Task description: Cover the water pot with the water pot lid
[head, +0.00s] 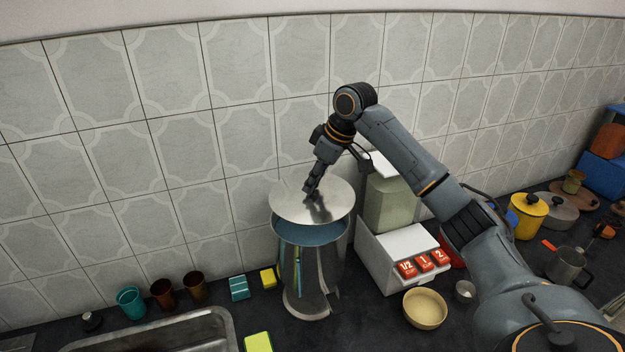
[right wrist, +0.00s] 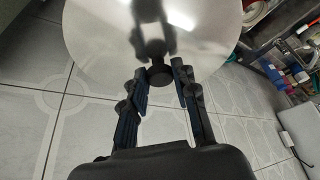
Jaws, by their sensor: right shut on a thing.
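The water pot (head: 304,276) is a tall shiny steel vessel standing upright on the dark counter against the tiled wall. Its bluish inside shows at the front of the mouth. The round steel water pot lid (head: 287,203) is over the pot's mouth, apart from the front rim, and hides the back of the opening. My right gripper (head: 311,190) is above the lid, shut on its knob. In the right wrist view, the fingers (right wrist: 161,74) close around the dark knob of the lid (right wrist: 205,20). My left gripper is not in view.
A white dispenser (head: 398,242) with red number labels stands right of the pot, with a tan bowl (head: 425,308) in front. Small sponges (head: 239,288), several cups (head: 163,292) and a sink (head: 160,335) are to the left. My right arm spans the right side.

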